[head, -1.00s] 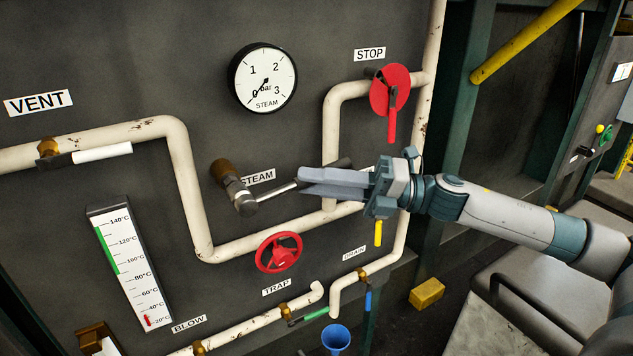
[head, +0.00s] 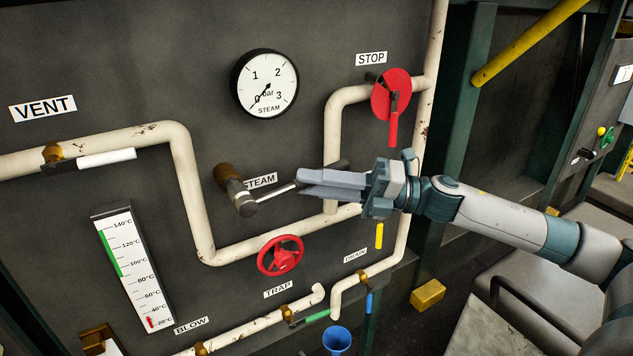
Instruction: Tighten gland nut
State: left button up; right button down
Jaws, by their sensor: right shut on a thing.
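A brass gland nut (head: 223,172) sticks out of the dark panel left of the STEAM label. A grey ratchet wrench (head: 240,203) has its socket end on or against the nut, and its thin shaft runs right and slightly up to a dark grip (head: 338,164). My right gripper (head: 302,182) comes in from the right and is shut on the wrench handle. Its fingers hide part of the handle. The exact fit of socket on nut is too small to tell. My left gripper is not in view.
Cream pipes (head: 187,190) run across the panel around the wrench. A red handwheel (head: 281,256) sits below it, a red STOP lever (head: 391,97) above right, and a steam gauge (head: 267,83) above. A yellow block (head: 428,294) lies lower right.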

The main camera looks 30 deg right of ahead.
jog(key=shift+w+p, duration=0.5)
jog(key=shift+w, duration=0.35)
dwell(0.6)
jog(key=shift+f+t+y+b, duration=0.3)
jog(key=shift+f+b, duration=0.25)
jog(key=shift+b, duration=1.05)
jog(key=shift+m, duration=0.3)
jog(key=shift+f+m+y+b, duration=0.3)
jog(key=shift+f+b, duration=0.2)
jog(key=shift+b, duration=0.9)
jog(key=shift+a+f+m+t+b, duration=0.1)
jog(key=shift+f+m+t+b, duration=0.35)
jog(key=shift+b, duration=0.8)
jog(key=shift+f+y, duration=0.15)
jog(key=shift+y, duration=0.15)
